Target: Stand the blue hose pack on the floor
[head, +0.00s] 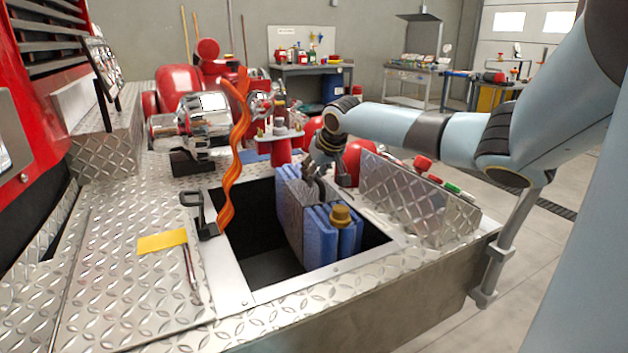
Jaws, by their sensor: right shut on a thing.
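The blue hose pack (320,232) stands upright in the open well of the diamond-plate bumper. It has several blue folds, a grey plate-like side and a brass-coloured cap on the right. The fingertips are small and partly hidden there. My left gripper is not in view.
Bare floor (545,240) lies right of the bumper.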

